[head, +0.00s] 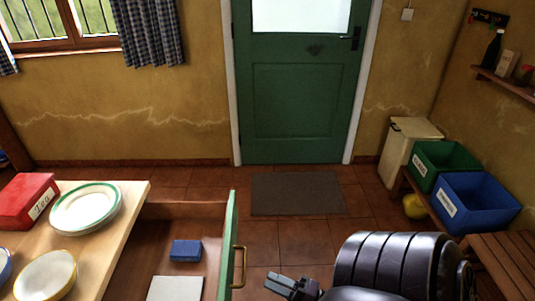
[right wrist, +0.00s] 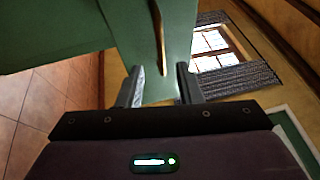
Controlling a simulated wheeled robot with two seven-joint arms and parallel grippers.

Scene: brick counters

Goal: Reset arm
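My right arm enters at the bottom of the head view, and its gripper (head: 283,285) is right of the open green drawer front (head: 229,240). In the right wrist view the two fingers of this gripper (right wrist: 159,80) stand apart with nothing between them. The brass handle (head: 239,267) of the drawer is a short way left of the fingers, apart from them. My left gripper is not in view.
The pulled-out drawer holds a blue block (head: 186,250) and a white flat item (head: 175,288). Plates (head: 86,207) and a red box (head: 27,199) stand on the counter at left. Green (head: 440,163) and blue bins (head: 476,201) are at right. Tiled floor lies clear ahead.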

